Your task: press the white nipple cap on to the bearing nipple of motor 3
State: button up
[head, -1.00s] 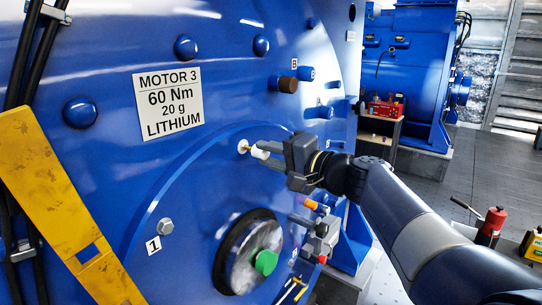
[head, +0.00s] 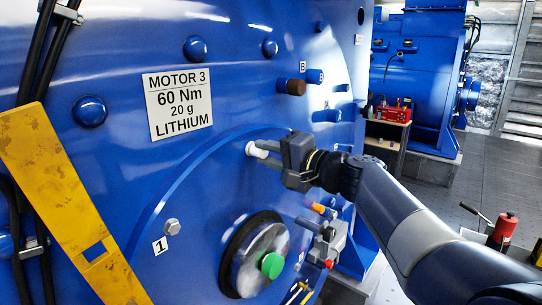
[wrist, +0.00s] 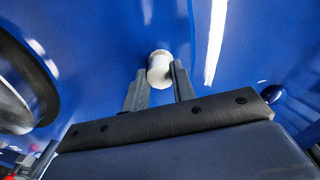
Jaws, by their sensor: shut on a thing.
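My gripper (head: 270,153) is shut on the white nipple cap (head: 256,149), in front of the blue end face of motor 3 (head: 215,180). In the wrist view the white cap (wrist: 160,67) sits between the two fingertips (wrist: 156,82), against or very close to the blue face. The bearing nipple is hidden behind the cap, so I cannot see how deeply the cap is seated on it. The motor 3 plate (head: 178,102) reads 60 Nm, 20 g, lithium.
Below are the shaft end with a green centre (head: 270,265) and a bolt (head: 172,226) marked 1. A yellow bar (head: 65,200) crosses the left. A brown plug (head: 296,87) is above my gripper.

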jog(key=shift+a, duration=0.15)
jog(key=o, duration=1)
jog(key=shift+w, duration=0.1)
jog(key=b+v, duration=0.2)
jog(key=v, duration=0.8)
jog(key=shift+s+d, duration=0.25)
jog(key=shift+d, duration=0.05)
jog(key=p+x, duration=0.2)
jog(key=x, duration=0.8)
jog(key=shift+w+a, duration=0.2)
jog(key=shift+a, duration=0.05)
jog(key=shift+s+d, duration=0.25)
jog(key=shift+d, duration=0.05)
jog(key=shift+w+a, duration=0.1)
